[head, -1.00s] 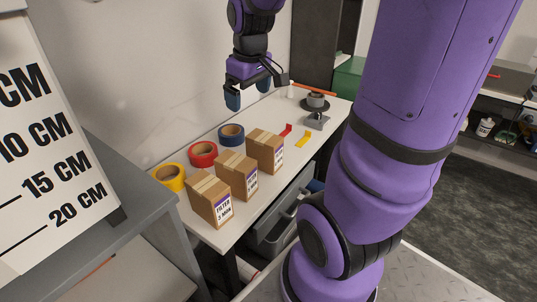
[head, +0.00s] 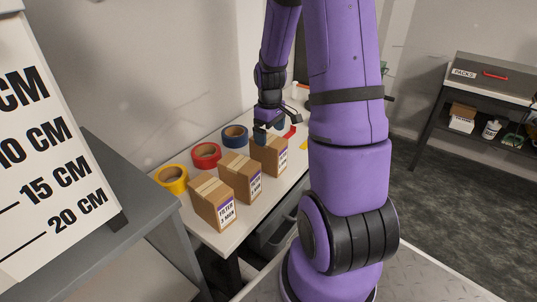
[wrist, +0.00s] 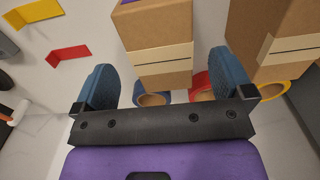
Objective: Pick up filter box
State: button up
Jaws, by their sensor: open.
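Three brown cardboard boxes stand in a row on the white bench. The front filter box (head: 207,203) has a label reading "FILTER". The middle box (head: 236,177) and back box (head: 272,155) have similar labels, too small to read surely. My gripper (head: 263,134) is at the back box, over its top rear side, with its jaws open. In the wrist view, my gripper (wrist: 162,72) has its blue fingers on either side of a box (wrist: 152,30), apparently the back one. I cannot tell whether they touch it. Another box (wrist: 280,35) is just right of the right finger.
Yellow (head: 172,179), red (head: 206,155) and blue (head: 235,136) tape rolls stand behind the boxes, near the wall. Red (wrist: 68,54) and yellow (wrist: 38,12) pieces lie beside the box. A grey table (head: 120,190) with a size chart (head: 50,150) stands at left.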

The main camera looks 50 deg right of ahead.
aim_at(269, 147)
jog(key=shift+w+a+f, duration=0.1)
jog(key=shift+w+f, duration=0.05)
jog(key=shift+f, duration=3)
jog(key=c, duration=1.1)
jog(key=shift+r, duration=5.05)
